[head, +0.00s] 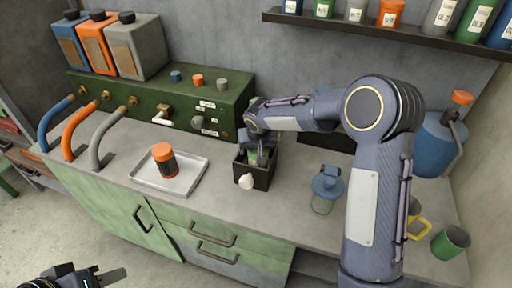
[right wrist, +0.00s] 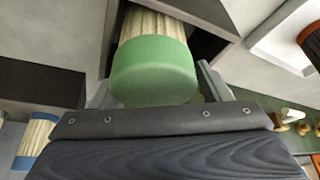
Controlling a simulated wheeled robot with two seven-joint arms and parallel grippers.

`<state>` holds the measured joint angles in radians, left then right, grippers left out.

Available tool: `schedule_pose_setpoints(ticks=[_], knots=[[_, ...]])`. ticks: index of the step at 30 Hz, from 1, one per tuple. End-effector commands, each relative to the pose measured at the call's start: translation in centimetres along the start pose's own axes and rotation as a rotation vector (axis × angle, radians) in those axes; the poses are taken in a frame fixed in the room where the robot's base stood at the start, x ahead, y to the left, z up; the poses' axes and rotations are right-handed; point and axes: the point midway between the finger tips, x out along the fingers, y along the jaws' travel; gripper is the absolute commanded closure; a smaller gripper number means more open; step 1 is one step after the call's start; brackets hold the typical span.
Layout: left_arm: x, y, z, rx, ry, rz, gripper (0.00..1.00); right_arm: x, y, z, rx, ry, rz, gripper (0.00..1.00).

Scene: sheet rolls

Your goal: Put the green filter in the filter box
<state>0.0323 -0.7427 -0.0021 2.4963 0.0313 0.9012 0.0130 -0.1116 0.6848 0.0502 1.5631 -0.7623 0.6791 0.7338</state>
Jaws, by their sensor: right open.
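The green filter (right wrist: 153,70) has a cream pleated body and a green end cap. In the right wrist view its body reaches into a dark open box. In the head view a bit of green (head: 252,156) shows inside the black filter box (head: 262,178) on the counter, partly hidden by my right gripper (head: 260,150). My right gripper (right wrist: 158,88) is open, with one finger on each side of the green cap; contact cannot be told. My left gripper (head: 100,278) is at the lower left, away from the counter; its jaws are unclear.
A white tray (head: 200,178) with an orange-capped dark jar (head: 166,160) lies left of the box. A blue-lidded jar (head: 326,188) stands to the right. A green machine (head: 150,100) is behind. A blue-ended filter (right wrist: 36,138) shows in the right wrist view.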

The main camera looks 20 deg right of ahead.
Motion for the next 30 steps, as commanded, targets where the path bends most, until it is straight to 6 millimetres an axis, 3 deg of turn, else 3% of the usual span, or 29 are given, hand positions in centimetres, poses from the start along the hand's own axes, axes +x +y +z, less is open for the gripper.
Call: schedule_pose_setpoints(ticks=[5, 18, 30], knots=[[0.2, -0.1, 0.1, 0.0, 0.0, 0.0, 0.64, -1.8, 0.0, -0.1, 0.001, 0.005, -0.001, 0.3], [1.0, -0.4, 0.5, 0.0, 0.0, 0.0, 0.64, -10.4, 0.0, -0.1, 0.0, 0.005, -0.001, 0.3], [1.0, -0.5, 0.5, 0.0, 0.0, 0.0, 0.64, -12.9, 0.8, 0.6, 0.005, -0.001, -0.009, 0.3]])
